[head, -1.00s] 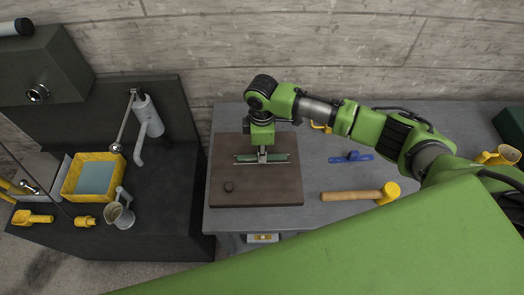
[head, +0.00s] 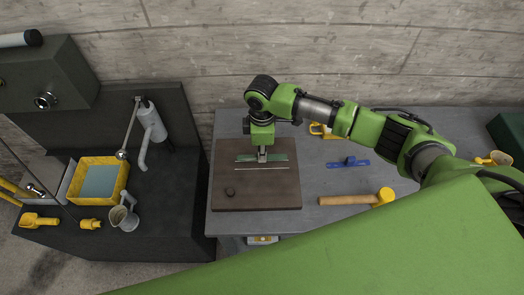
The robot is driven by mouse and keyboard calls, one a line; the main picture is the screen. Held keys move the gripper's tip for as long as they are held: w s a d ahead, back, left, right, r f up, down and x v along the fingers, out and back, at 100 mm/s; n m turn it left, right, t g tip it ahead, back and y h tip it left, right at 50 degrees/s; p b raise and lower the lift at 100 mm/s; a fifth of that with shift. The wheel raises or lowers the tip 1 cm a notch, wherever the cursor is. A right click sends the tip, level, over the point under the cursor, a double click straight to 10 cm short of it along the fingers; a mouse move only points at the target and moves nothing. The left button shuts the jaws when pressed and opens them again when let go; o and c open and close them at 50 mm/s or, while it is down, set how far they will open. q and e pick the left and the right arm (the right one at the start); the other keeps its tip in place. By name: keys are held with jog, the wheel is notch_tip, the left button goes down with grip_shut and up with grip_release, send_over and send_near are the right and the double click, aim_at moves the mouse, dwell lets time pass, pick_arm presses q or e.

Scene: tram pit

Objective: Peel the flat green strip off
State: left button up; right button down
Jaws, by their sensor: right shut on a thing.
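The flat green strip (head: 277,157) lies crosswise near the far part of a brown board (head: 265,194) on the grey bench. My right gripper (head: 262,158) points down onto the strip and is shut on it near its middle. A thin pale line (head: 262,169) runs along the board just in front of the strip, apart from it. Whether the strip touches the board is too small to tell. The gripper hides the strip's middle. My left gripper is out of the view.
To the right lie a mallet (head: 345,200), a blue tool (head: 348,162) and a yellow tool (head: 318,129). A yellow tray (head: 122,180) and a metal jug (head: 122,216) stand on the dark unit at left.

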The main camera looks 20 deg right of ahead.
jog(key=shift+r+p, duration=0.6)
jog(key=shift+r, duration=2.05)
